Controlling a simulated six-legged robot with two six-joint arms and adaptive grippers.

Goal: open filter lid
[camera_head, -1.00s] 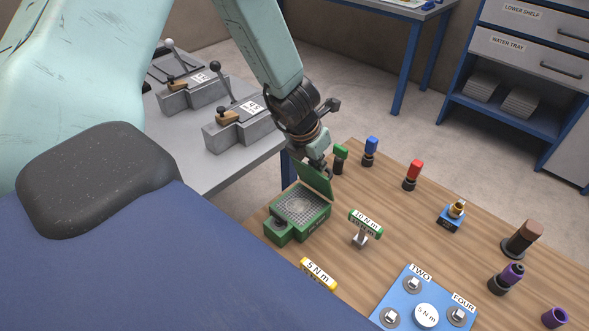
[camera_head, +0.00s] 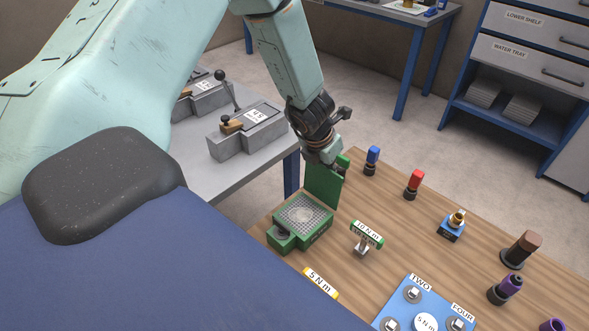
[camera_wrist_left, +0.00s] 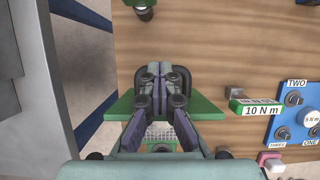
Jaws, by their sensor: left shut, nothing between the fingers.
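The green filter box (camera_head: 302,222) sits on the wooden table with its mesh top exposed. Its green lid (camera_head: 322,187) stands roughly upright at the box's far edge. My left gripper (camera_head: 332,164) is at the top of the lid, against or just beside it; exact contact is unclear. In the left wrist view the shut fingers (camera_wrist_left: 162,85) lie over the green lid (camera_wrist_left: 122,106), with nothing between them. Part of the mesh (camera_wrist_left: 160,132) shows below them. My right gripper is not in view.
A green 10 N m tool (camera_head: 366,236) stands right of the box. Blue (camera_head: 372,160) and red (camera_head: 413,184) handled pieces stand behind it. A blue panel (camera_head: 397,300) lies in front. Grey lever units (camera_head: 245,132) sit on the grey table at left.

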